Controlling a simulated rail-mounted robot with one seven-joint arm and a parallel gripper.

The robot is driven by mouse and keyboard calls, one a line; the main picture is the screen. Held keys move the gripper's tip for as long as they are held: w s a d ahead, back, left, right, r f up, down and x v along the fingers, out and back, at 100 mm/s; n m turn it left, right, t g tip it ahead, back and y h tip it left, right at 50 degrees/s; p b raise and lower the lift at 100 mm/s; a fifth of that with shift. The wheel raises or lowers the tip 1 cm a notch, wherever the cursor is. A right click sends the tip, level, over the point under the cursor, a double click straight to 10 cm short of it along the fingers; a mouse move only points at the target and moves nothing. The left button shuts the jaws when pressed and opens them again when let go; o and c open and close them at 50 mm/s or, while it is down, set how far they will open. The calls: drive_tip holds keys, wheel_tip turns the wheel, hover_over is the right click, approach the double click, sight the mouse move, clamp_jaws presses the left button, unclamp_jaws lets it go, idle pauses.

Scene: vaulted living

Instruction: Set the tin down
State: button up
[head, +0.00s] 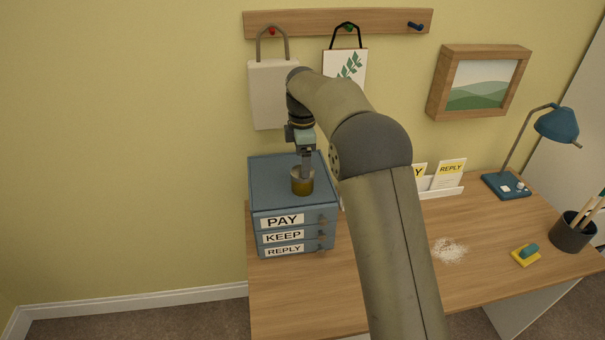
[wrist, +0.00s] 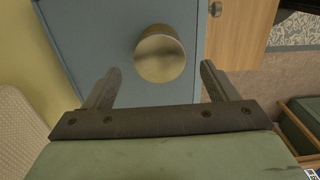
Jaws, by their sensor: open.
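In the wrist view the tin (wrist: 160,54) shows just beyond and between the two fingertips, over the blue top (wrist: 100,30). My gripper (head: 304,170) points down directly above the tin. In the wrist view my gripper (wrist: 158,82) has its fingers spread wide, with space between each finger and the tin. The far side of the tin is hidden.
The drawers are labelled PAY, KEEP and REPLY. Bags (head: 272,95) hang behind the unit. On the desk (head: 380,270) are a letter holder (head: 440,190), white powder (head: 448,250), a yellow sponge (head: 525,256), a pen cup (head: 573,232) and a lamp (head: 507,186).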

wheel_tip(320, 180, up, 5)
drive_tip(key=s+d+r+m, duration=0.2)
drive_tip(key=s+d+m, duration=0.35)
drive_tip(key=s, duration=0.35)
drive_tip(key=s+d+r+m, duration=0.1)
drive_tip(key=s+d+m, duration=0.45)
drive_tip(key=s, duration=0.45)
drive_tip(key=s+d+f+m, duration=0.2)
drive_tip(key=s+f+m, duration=0.2)
drive_tip(key=s, duration=0.6)
drive_tip(key=s+d+f+m, duration=0.3)
drive_tip(key=s+f+m, duration=0.1)
drive_tip(key=s, duration=0.7)
drive_tip(key=shift+f+m+t, duration=0.25)
drive_tip(key=shift+m+t, duration=0.15)
drive_tip(key=shift+m, duration=0.2)
